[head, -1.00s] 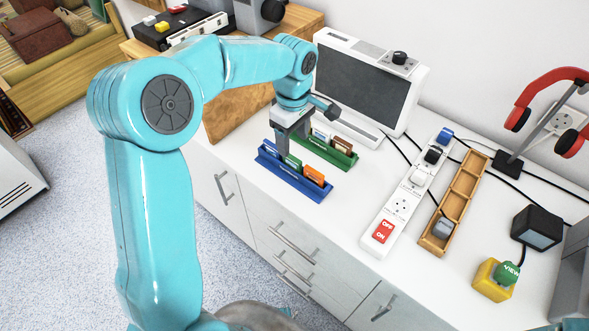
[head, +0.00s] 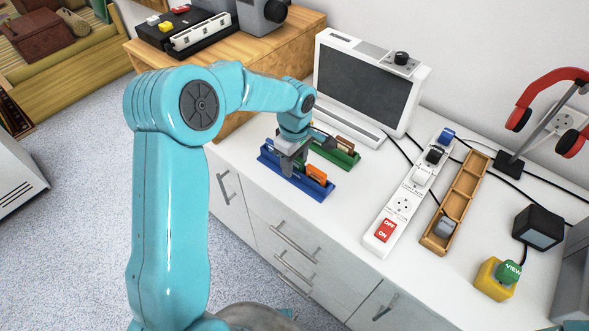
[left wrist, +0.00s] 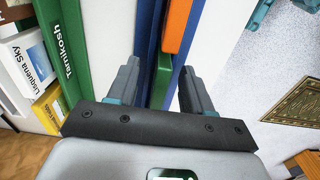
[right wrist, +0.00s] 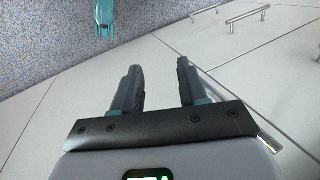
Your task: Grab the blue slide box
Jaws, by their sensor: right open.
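A blue rack (head: 325,192) on the white cabinet top holds slide boxes. An orange slide box (head: 316,174) shows at its right end. A small bluish box (head: 268,148) shows at its left end, partly behind my left gripper. My left gripper (head: 287,168) points down over the rack. In the left wrist view its two fingers are apart, with a green box (left wrist: 160,82) between their tips and the orange box (left wrist: 176,25) beyond. The blue box cannot be made out there. My right gripper (right wrist: 158,88) is open and empty, over the cabinet front.
A green rack (head: 345,158) with boxes stands just behind the blue one. A grey-screened device (head: 365,85) is behind it. A power strip (head: 402,203) and a wooden tray (head: 455,205) lie to the right. The cabinet top in front of the strip is clear.

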